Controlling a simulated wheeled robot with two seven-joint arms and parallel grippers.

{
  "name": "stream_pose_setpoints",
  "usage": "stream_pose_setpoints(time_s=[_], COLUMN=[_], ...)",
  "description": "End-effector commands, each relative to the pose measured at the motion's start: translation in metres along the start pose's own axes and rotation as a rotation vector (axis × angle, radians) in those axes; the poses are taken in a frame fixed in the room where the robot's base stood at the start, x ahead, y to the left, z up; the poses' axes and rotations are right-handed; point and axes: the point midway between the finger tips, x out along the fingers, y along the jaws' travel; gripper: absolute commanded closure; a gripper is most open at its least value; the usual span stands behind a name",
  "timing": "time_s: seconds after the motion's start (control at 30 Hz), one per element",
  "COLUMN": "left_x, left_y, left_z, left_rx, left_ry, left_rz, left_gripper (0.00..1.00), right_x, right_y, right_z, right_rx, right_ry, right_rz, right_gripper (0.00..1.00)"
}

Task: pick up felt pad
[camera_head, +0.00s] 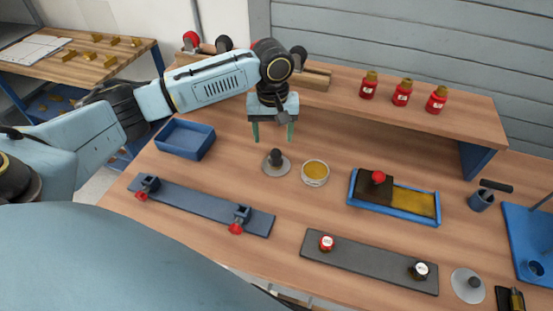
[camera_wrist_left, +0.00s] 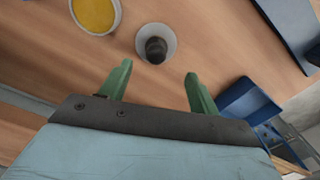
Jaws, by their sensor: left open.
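No thing is plainly marked as the felt pad. A round grey disc with a dark upright knob (camera_head: 276,162) stands on the bench and may be it; it also shows in the left wrist view (camera_wrist_left: 156,46). A similar grey disc (camera_head: 467,285) lies at the lower right. My left gripper (camera_head: 273,133) is open and empty, pointing down above the bench, behind the first disc in the head view. In the left wrist view its green fingers (camera_wrist_left: 158,72) are apart, with the disc beyond the tips. My right gripper is not in view.
A tin of yellow stuff (camera_head: 315,172) stands close right of the disc. A blue tray (camera_head: 437,207) holds a dark block with a red knob. An empty blue bin (camera_head: 185,139) is at left. Red bottles (camera_head: 401,93) stand on the back shelf.

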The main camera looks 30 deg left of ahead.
Motion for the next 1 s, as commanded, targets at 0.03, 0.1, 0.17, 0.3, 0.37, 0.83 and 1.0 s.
stream_pose_setpoints(time_s=[0.03, 0.1, 0.17, 0.3, 0.37, 0.83, 1.0], left_x=[0.012, 0.023, 0.03, 0.037, 0.043, 0.088, 0.088], left_y=[0.0, 0.0, 0.001, 0.001, 0.002, 0.006, 0.006], left_z=[0.0, 0.0, 0.0, 0.0, 0.0, 0.0, 0.0], left_rx=[0.0, 0.001, 0.0, 0.002, 0.002, 0.003, 0.003], left_ry=[-0.001, -0.001, 0.0, 0.002, 0.001, 0.003, 0.003], left_rz=[0.0, 0.0, 0.0, 0.002, 0.001, 0.002, 0.002], left_gripper=[0.38, 0.38, 0.38, 0.38, 0.38, 0.38, 0.42], right_x=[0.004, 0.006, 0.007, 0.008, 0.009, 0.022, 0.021], right_y=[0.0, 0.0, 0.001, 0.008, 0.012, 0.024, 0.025], right_z=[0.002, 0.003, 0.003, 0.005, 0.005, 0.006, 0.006], right_rx=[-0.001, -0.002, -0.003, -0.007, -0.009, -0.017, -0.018], right_ry=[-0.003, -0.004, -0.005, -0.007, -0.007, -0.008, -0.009], right_rz=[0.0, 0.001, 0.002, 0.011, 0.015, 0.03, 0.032], right_gripper=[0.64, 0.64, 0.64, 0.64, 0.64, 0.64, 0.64])
